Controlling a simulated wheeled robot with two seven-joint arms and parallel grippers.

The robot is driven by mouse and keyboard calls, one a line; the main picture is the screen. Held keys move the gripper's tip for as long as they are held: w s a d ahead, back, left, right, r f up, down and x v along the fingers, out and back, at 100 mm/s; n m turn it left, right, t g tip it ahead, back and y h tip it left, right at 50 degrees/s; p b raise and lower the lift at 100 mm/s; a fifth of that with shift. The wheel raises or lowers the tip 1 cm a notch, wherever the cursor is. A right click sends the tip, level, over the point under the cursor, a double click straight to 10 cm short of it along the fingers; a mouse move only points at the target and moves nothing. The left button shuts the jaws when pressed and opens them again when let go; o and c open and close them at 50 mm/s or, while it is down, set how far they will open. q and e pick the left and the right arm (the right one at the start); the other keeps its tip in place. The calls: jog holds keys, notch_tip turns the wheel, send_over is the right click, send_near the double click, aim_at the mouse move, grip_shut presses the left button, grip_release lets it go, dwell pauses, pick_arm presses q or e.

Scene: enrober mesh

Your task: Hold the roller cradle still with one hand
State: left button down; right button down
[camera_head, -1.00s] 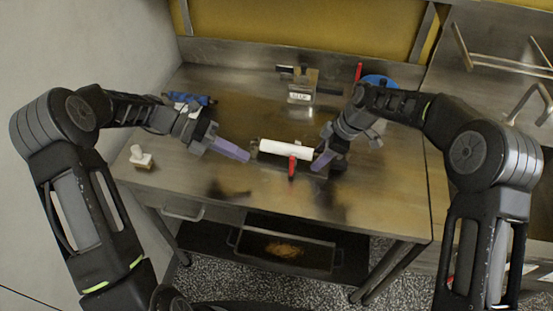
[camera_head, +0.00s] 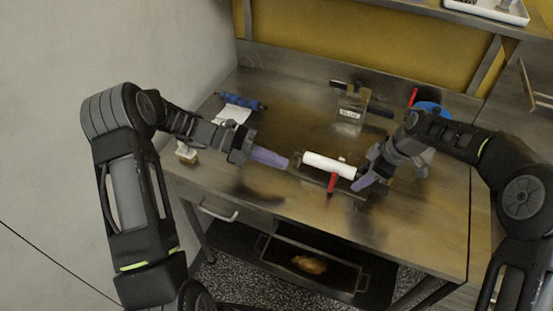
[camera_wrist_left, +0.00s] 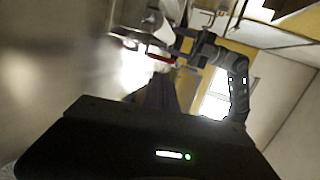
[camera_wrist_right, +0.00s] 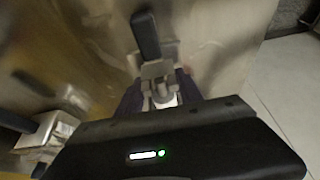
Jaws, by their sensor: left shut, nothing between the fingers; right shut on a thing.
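The roller cradle (camera_head: 301,165) is a dark frame on the steel table that carries a white roller (camera_head: 325,163), with a red handle (camera_head: 332,183) at its front. My right gripper (camera_head: 361,184) is shut at the cradle's right end. In the right wrist view a metal bracket with a black bar (camera_wrist_right: 147,36) sits between its fingers (camera_wrist_right: 162,95). My left gripper (camera_head: 286,162) is shut and empty, just left of the cradle; whether it touches cannot be told. The white roller (camera_wrist_left: 162,28) and red handle (camera_wrist_left: 160,58) also show beyond its fingers in the left wrist view.
A labelled metal block (camera_head: 351,108) stands behind the cradle. A blue roll (camera_head: 241,101) and a small pale block (camera_head: 187,153) lie at the left, a blue round thing (camera_head: 430,108) at the back right. The table's front is clear.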

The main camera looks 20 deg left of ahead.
pick_arm(q)
jog(key=x, duration=1)
jog(key=shift+w+r, duration=0.1)
jog(key=shift+r, duration=0.25)
jog(key=shift+w+d, duration=0.15)
jog(key=shift+d, duration=0.7)
jog(key=d, duration=0.4)
jog(key=shift+d, duration=0.3)
pick_arm(e)
jog(key=shift+a, duration=0.1)
pick_arm(q)
jog(key=shift+s+d, duration=0.1)
jog(key=shift+s, duration=0.1)
pick_arm(e)
jog(key=shift+a+r, duration=0.1)
